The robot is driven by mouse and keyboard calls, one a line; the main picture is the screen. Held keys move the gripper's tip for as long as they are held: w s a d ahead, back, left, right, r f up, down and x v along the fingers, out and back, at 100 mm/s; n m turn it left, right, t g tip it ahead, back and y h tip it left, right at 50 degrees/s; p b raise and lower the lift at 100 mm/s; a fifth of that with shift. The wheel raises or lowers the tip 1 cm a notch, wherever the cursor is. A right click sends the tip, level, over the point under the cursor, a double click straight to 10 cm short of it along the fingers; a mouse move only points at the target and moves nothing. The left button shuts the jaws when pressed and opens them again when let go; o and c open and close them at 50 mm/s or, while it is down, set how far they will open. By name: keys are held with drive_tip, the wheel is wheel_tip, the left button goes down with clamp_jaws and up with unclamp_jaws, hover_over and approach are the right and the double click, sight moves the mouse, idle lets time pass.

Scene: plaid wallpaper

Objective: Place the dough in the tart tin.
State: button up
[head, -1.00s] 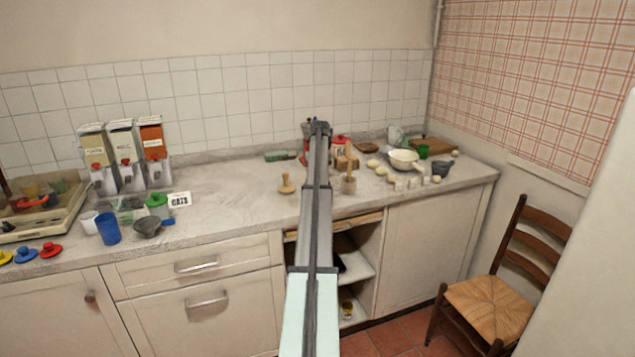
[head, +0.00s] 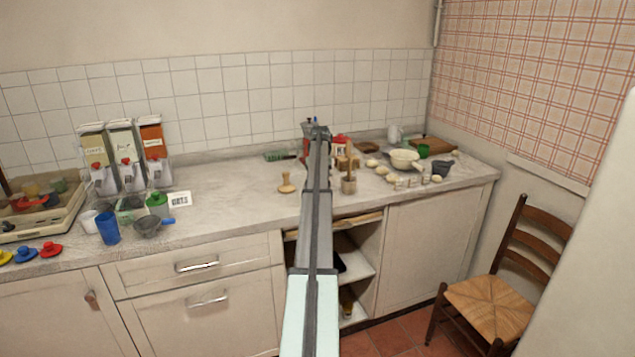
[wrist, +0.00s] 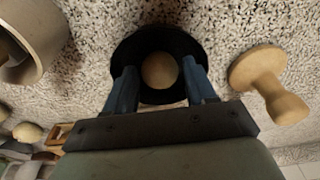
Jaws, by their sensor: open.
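In the wrist view a round, pale tan dough ball (wrist: 160,70) shows inside the outline of a dark, round tart tin (wrist: 125,52). It looks to sit in the tin near its middle, though the view from above does not show the contact. My gripper (wrist: 160,86) has its blue fingers apart, one on each side of the dough, over the near part of the tin. I see a gap between each finger and the dough. In the head view my own arm hides the gripper, the tin and this dough.
The counter left of the stamp is fairly clear.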

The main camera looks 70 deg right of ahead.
wheel_tip(320, 180, up, 12)
drive_tip(key=s+a, duration=0.1)
idle(0.5)
